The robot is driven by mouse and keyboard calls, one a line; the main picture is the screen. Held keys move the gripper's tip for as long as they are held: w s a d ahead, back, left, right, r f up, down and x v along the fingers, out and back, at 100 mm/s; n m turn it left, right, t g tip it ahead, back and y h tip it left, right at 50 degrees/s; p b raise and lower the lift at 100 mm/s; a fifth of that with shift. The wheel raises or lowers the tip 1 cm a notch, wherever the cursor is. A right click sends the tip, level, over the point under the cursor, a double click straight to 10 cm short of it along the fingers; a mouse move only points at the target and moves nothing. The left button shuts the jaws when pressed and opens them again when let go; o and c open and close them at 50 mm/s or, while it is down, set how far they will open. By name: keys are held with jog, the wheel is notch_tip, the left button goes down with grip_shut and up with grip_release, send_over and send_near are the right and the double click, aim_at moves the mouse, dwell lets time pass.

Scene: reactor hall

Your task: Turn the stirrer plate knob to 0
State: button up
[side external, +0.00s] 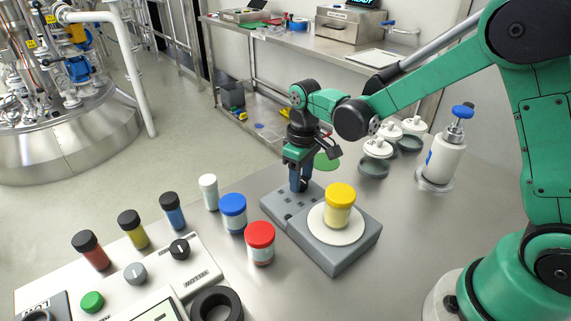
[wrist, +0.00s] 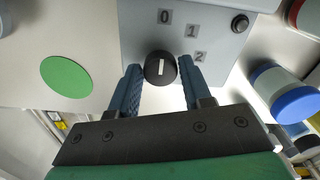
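The stirrer plate (side external: 351,255) is a grey box on the steel table. Its knob (wrist: 160,67) is black with a white line and shows in the wrist view near labels 0 (wrist: 165,16), 1 (wrist: 191,31) and 2 (wrist: 200,56). The white line runs up and down in that picture, roughly in line with 0. My gripper (wrist: 160,64) has one blue finger on each side of the knob. Little or no gap shows, so I cannot tell if the fingers touch it. In the side view my gripper (side external: 301,188) points down at the plate's panel and hides the knob.
A yellow-capped jar (side external: 339,208) stands on the plate's white disc (side external: 330,237). Blue-capped (side external: 233,213) and red-capped (side external: 260,243) jars stand close by. A control box (side external: 120,290) is at the front left. A green disc (side external: 327,161) lies behind my gripper.

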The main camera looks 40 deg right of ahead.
aim_at(302, 180)
jog(key=shift+o, duration=1.3)
jog(key=shift+r, duration=2.8)
jog(key=shift+s+r, duration=0.1)
jog(key=s+d+r+m+t, duration=0.1)
jog(key=s+r+m+t, duration=0.2)
jog(key=s+t, duration=0.4)
jog(key=shift+s+d+r, duration=0.25)
jog(key=shift+s+r, duration=0.55)
jog(key=shift+s, duration=0.4)
